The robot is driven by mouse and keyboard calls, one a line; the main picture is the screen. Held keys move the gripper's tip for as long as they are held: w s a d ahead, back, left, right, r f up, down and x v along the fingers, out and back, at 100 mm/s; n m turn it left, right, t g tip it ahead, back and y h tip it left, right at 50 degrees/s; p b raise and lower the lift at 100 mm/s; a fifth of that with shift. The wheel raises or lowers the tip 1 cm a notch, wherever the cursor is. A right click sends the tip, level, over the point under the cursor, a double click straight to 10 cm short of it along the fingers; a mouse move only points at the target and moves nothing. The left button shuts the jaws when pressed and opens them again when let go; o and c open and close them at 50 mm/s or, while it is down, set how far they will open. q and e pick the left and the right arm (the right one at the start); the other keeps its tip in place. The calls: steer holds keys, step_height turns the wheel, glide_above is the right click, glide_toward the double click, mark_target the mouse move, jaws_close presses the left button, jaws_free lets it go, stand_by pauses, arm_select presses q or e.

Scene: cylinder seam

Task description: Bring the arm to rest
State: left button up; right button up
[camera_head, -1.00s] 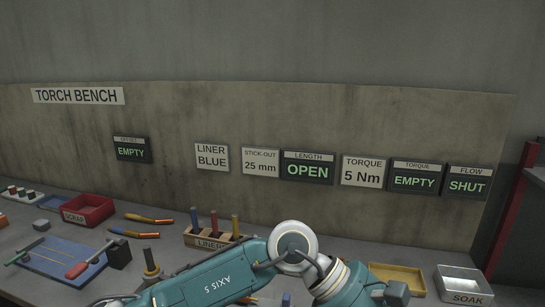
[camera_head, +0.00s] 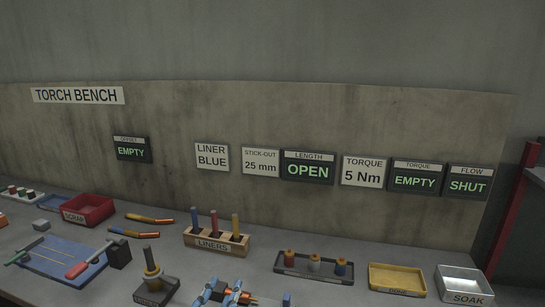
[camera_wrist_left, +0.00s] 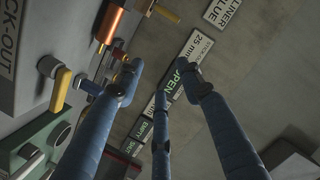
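My left gripper (camera_wrist_left: 161,82) shows in the left wrist view as three blue fingers. They stand spread apart with nothing between them, so it is open and empty. The fingers are in front of the grey wall panel and its signs, and I see no contact with anything. My right gripper is in neither view.
On the bench are a liner rack (camera_head: 217,240), a red scrap bin (camera_head: 88,211), a blue mat (camera_head: 52,260), a black tray (camera_head: 313,267), a yellow tray (camera_head: 397,278) and a soak tray (camera_head: 463,284).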

arm_select(q)
steer(key=s+a+f+n+g+y, duration=0.1)
steer(key=s+a+f+n+g, duration=0.15)
steer(key=s+f, duration=0.4)
steer(key=s+a+f+n+g+y, duration=0.1)
steer(key=s+a+f+g, duration=0.35)
steer(key=f, duration=0.35)
steer(key=s+a+f+n+g, duration=0.1)
steer(key=s+f+g, duration=0.25)
steer(key=s, duration=0.55)
steer(key=s+a+f+n+g, duration=0.1)
steer(key=s+a+f+g, duration=0.1)
steer(key=s+f, duration=0.5)
step_height(320, 180, down, 24)
steer(key=s+g, duration=0.1)
steer(key=s, duration=0.2)
steer(key=s+a+f+g, duration=0.1)
steer(key=s+a+f, duration=0.2)
steer(key=s+f, duration=1.4)
steer(key=shift+s+f+b, duration=0.3)
steer(key=shift+b, duration=0.15)
steer(key=shift+m, duration=0.25)
steer(key=shift+d, duration=0.1)
